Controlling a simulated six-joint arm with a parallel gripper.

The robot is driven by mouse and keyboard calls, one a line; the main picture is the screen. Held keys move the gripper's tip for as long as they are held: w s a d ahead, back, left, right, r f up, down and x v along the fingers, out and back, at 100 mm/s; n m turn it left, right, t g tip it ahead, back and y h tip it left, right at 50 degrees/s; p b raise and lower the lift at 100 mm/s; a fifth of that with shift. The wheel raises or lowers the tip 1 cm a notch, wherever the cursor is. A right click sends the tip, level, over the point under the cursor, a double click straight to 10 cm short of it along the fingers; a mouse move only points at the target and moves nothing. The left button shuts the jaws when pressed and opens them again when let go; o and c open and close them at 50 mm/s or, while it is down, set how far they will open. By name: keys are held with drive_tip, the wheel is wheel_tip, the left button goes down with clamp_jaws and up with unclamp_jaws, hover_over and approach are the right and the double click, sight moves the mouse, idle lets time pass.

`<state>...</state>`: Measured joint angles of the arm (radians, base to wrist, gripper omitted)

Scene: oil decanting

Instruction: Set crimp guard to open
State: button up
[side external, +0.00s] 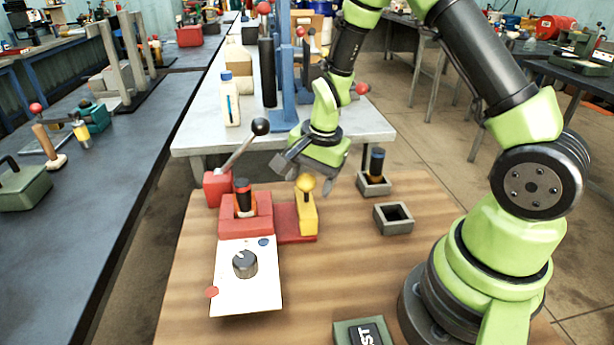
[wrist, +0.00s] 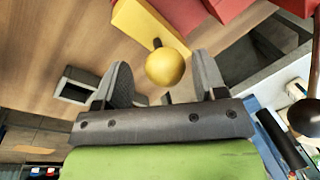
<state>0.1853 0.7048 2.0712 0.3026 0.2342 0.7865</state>
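The crimp guard, a yellow upright block (side external: 308,216) with a yellow ball knob (side external: 305,182), stands at the right end of the red crimp fixture (side external: 257,222). In the wrist view the yellow block (wrist: 146,32) is at the top and its knob (wrist: 165,67) shows between my two grey fingers. My gripper (side external: 304,178) is open, just above and around the knob, with a finger on each side. The knob appears clear of both fingers; whether it is level with the tips I cannot tell. A dark cylinder with an orange-red band (side external: 243,198) stands in the fixture.
A lever with a black ball (side external: 261,127) rises left of my gripper. A white panel with a dark dial (side external: 245,264) lies in front of the fixture.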

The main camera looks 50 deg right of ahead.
drive_tip(key=shift+r, duration=0.25)
wheel_tip(320, 180, up, 9)
drive_tip(key=s, duration=0.1)
drive_tip(key=shift+s+d+r, duration=0.15)
drive_tip(key=shift+s, duration=0.25)
drive_tip(key=s+a+r+n+t+y, duration=0.1)
drive_tip(key=s+a+r+n+t, duration=0.4)
drive_tip(key=s+r+n, duration=0.6)
drive_tip(key=s+a+r, duration=0.1)
drive_tip(key=s+a, duration=0.1)
drive_tip(key=s, duration=0.1)
drive_tip(key=shift+s+a+r+n+y, duration=0.3)
drive_tip(key=shift+n, duration=0.1)
